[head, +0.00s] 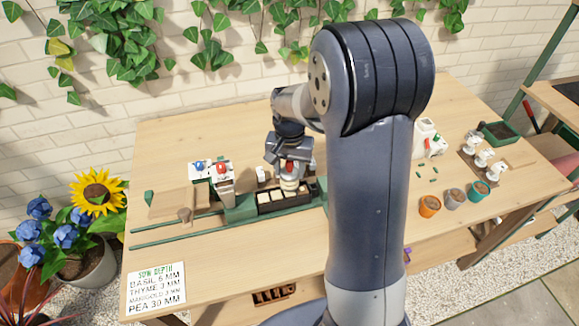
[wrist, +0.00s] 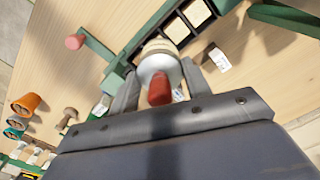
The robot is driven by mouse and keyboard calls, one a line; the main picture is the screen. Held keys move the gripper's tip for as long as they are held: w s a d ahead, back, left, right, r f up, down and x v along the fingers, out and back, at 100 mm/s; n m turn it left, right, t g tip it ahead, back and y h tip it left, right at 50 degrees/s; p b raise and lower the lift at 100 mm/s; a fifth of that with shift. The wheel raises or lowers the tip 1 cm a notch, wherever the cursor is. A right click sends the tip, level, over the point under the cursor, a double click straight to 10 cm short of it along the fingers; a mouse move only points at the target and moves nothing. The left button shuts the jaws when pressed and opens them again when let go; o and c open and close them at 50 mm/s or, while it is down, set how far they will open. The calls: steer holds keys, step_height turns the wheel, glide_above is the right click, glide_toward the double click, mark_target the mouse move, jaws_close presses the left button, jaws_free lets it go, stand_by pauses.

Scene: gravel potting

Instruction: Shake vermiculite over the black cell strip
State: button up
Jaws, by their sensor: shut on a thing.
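The black cell strip (head: 263,211) lies in the green rail fixture on the table. Several of its cells hold pale material; cells at its right end look dark. My gripper (head: 290,168) is above the right part of the strip, shut on a pale shaker (head: 289,184). In the wrist view the shaker (wrist: 161,50) sits between the two fingers of my gripper (wrist: 160,82), with a red part facing the camera. The strip (wrist: 174,23) shows beyond it, partly hidden. I cannot tell whether anything is falling from the shaker.
A green rail (head: 175,238) runs left from the strip. Orange (head: 429,206), grey (head: 453,198) and teal (head: 478,191) pots stand at right. A sow-depth card (head: 156,288) lies front left.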

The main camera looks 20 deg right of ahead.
steer(key=shift+d, duration=0.55)
steer(key=shift+a, duration=1.1)
steer(key=shift+d, duration=1.2)
